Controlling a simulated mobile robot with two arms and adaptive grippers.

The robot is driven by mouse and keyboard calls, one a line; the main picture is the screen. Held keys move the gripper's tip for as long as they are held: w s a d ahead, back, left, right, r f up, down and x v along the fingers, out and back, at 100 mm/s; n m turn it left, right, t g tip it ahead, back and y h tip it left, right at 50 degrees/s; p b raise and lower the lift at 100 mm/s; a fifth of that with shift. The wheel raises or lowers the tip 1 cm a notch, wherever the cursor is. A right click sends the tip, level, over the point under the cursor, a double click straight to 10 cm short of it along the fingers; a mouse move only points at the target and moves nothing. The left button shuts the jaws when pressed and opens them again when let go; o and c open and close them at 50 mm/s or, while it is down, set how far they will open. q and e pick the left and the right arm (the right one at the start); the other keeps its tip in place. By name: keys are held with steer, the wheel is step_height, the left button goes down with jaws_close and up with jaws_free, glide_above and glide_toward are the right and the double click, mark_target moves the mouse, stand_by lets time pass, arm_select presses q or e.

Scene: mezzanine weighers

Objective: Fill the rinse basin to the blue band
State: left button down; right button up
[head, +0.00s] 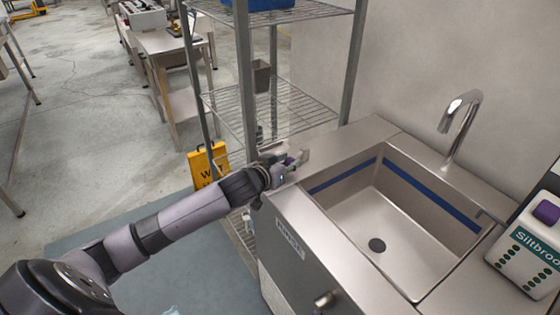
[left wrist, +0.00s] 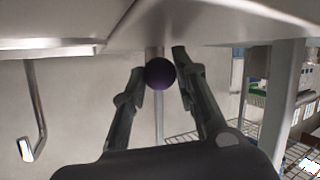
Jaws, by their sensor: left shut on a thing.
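The rinse basin (head: 405,240) is a steel sink with a blue band (head: 430,195) around its inner walls. Its bottom and dark drain (head: 377,245) show, and I see no water in it. The curved tap (head: 462,125) stands behind it, with no stream visible. My left gripper (head: 290,163) is at the counter's left back edge, beside the basin. In the left wrist view its fingers (left wrist: 160,80) are shut on a dark purple ball-shaped knob (left wrist: 160,73). What the knob is fixed to is unclear. My right gripper is not in view.
A white jug (head: 530,245) with a purple cap stands right of the basin. A wire shelf rack (head: 245,105) stands close behind my left arm. A yellow sign (head: 207,165) is on the floor beyond. A round fitting (head: 325,299) projects from the cabinet front.

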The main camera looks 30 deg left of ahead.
arm_select(q)
steer(key=shift+d+r+n+y, duration=0.1)
steer(key=shift+d+n+y, duration=0.3)
steer(key=shift+n+y, duration=0.15)
steer(key=c, duration=1.3)
jaws_free()
steer(key=v, duration=1.2)
steer(key=shift+c, duration=0.2)
